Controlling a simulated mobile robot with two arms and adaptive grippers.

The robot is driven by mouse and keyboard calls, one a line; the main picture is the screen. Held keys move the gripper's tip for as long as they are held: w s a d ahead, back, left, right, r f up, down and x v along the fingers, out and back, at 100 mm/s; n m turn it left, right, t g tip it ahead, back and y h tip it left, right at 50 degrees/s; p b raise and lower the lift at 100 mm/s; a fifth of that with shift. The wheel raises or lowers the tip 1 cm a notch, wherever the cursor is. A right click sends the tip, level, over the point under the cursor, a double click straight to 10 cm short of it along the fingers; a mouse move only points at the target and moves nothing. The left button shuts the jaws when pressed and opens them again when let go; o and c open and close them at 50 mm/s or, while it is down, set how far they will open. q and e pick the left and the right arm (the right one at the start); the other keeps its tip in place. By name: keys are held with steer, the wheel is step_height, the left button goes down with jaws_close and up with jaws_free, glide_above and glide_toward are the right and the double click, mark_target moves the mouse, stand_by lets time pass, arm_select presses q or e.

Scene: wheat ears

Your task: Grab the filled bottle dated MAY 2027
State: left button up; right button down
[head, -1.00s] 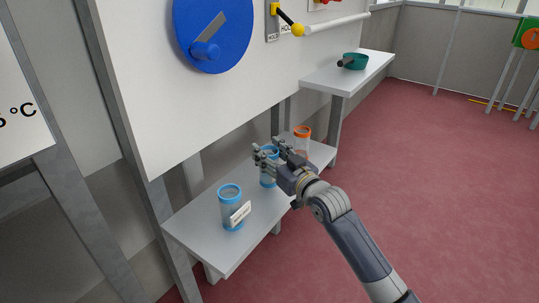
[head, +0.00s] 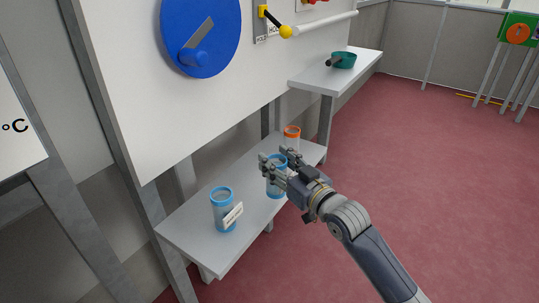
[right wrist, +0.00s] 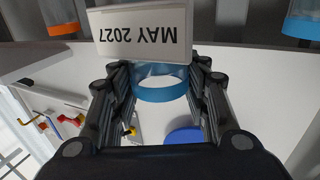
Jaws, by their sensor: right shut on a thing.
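The middle bottle (head: 275,190), clear with blue rims, is between the fingers of my right gripper (head: 279,163) over the low shelf. In the right wrist view its blue rim (right wrist: 160,88) is between the two fingers of the gripper (right wrist: 160,95), and its white label (right wrist: 140,36) reads MAY 2027 upside down. The fingers are shut on it. I cannot tell whether its base touches the shelf or how full it is. My left gripper is not in view.
Another blue-rimmed bottle (head: 222,212) with a tilted white label stands on the low shelf (head: 190,240), nearer. An orange-rimmed bottle (head: 291,138) stands farther back.

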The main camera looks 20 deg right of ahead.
steer(key=r+p+v, duration=0.1)
steer(key=v, duration=0.7)
steer(key=shift+s+d, duration=0.2)
steer(key=shift+d, duration=0.15)
steer(key=shift+s, duration=0.15)
